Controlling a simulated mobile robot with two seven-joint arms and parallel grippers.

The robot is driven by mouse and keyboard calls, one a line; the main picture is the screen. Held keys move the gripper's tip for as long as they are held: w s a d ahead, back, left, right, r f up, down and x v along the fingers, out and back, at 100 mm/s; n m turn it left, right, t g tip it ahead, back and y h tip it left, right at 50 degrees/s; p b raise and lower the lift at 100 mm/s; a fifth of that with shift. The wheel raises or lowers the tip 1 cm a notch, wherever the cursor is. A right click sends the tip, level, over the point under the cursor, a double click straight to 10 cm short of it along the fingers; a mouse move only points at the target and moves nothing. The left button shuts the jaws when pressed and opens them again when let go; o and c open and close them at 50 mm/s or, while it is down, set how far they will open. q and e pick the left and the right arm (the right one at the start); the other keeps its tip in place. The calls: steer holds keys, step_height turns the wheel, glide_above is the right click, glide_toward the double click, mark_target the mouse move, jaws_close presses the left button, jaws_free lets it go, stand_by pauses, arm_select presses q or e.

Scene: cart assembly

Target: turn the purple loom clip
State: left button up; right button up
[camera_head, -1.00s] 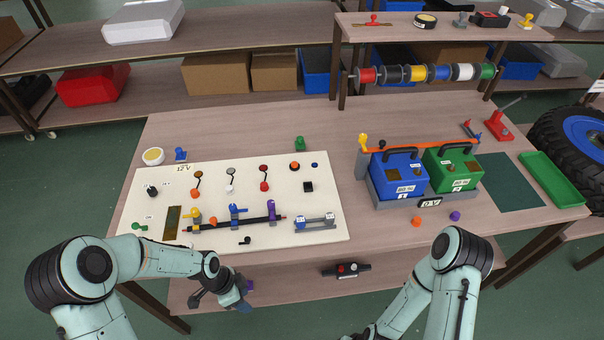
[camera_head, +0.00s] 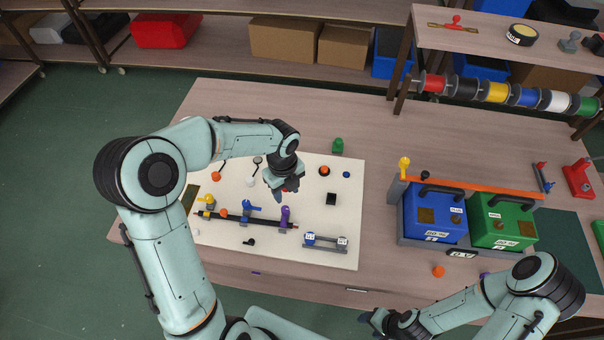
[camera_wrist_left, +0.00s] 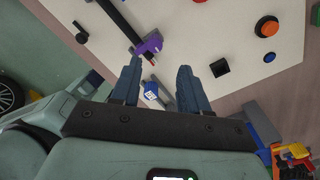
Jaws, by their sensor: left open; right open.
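The purple loom clip (camera_head: 285,214) stands at the right end of the dark loom bar (camera_head: 262,221) on the white board. It also shows in the left wrist view (camera_wrist_left: 148,43), just beyond my fingertips. My left gripper (camera_head: 285,191) is over the board, pointing down, a little behind the clip in the head view. My right gripper (camera_head: 368,320) is low in front of the table, far from the clip. Its fingers are small and dark in the picture.
A blue clip (camera_head: 239,207) and a yellow clip (camera_head: 208,201) stand further left on the bar. A grey holder (camera_head: 325,243) sits to the right. An orange-red button (camera_head: 324,171) and a black block (camera_head: 331,199) are nearby. Blue (camera_head: 435,214) and green (camera_head: 500,222) boxes stand further right.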

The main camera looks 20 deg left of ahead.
mark_target(284, 210)
arm_select(q)
steer(key=shift+f, duration=0.1)
steer(key=shift+s+a+f, duration=0.15)
steer(key=shift+s+f, duration=0.3)
steer(key=shift+f, duration=0.3)
steer(key=shift+s+f, duration=0.2)
steer(key=shift+f, duration=0.3)
step_height(284, 210, down, 7)
steer(key=b, duration=0.3)
steer(key=shift+r, duration=0.1)
steer(key=shift+w+r, duration=0.1)
steer(key=shift+r, duration=0.3)
steer(key=c, duration=0.6)
steer(key=shift+w, duration=0.25)
arm_select(e)
steer(key=s+f, duration=0.4)
steer(key=s, duration=0.1)
